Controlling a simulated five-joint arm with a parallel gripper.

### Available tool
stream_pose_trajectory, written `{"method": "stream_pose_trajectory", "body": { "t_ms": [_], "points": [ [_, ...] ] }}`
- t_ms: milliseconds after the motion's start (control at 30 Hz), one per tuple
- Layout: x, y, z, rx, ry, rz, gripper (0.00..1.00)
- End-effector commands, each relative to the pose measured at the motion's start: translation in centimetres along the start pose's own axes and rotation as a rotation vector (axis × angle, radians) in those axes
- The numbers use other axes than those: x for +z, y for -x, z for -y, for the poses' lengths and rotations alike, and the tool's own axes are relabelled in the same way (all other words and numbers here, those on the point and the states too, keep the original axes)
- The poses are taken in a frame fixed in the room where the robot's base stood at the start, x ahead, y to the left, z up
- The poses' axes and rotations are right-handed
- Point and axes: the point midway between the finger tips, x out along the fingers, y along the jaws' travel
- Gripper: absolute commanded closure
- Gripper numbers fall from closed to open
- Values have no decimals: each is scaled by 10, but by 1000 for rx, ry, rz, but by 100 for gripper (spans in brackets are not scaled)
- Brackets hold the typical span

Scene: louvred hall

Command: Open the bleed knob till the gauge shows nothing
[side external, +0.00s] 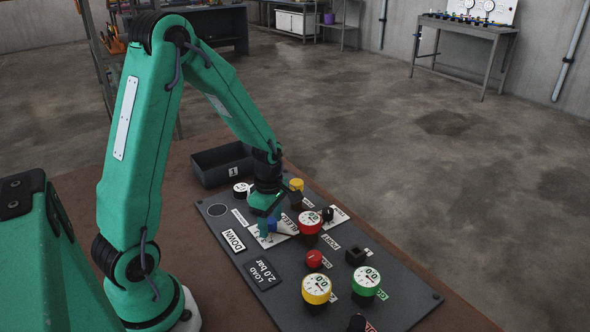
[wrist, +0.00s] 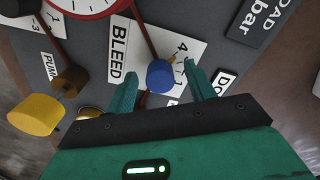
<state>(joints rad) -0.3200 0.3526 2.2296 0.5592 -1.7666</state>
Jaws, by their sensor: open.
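The blue bleed knob (wrist: 160,75) sits on a white plate (wrist: 187,48) marked BLEED with numbers, at the middle of the wrist view. It also shows in the side view (side external: 271,224), partly covered by my gripper. My gripper (wrist: 161,84) is open, with one green finger on each side of the knob in the picture; I cannot tell whether either touches it. A red-rimmed gauge (side external: 310,221) stands right of the knob and its cut-off edge shows in the wrist view (wrist: 85,6). Its needle is too small to read.
The dark panel (side external: 225,233) carries a yellow-rimmed gauge (side external: 316,287) and a green-rimmed gauge (side external: 366,279), a small red knob (side external: 314,259), and a LOAD 2.0 bar plate (side external: 262,274). A yellow knob (wrist: 33,114) stands near the PUMP label. A black bin (side external: 222,167) lies behind.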

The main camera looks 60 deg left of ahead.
Motion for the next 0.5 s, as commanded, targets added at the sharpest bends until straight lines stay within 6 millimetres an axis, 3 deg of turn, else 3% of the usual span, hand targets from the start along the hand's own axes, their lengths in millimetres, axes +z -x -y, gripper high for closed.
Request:
{"method": "stream_pose_trajectory", "body": {
  "t_ms": [500],
  "points": [
    [0, 32, -1, 3, -1, 1, 46]
  ]
}}
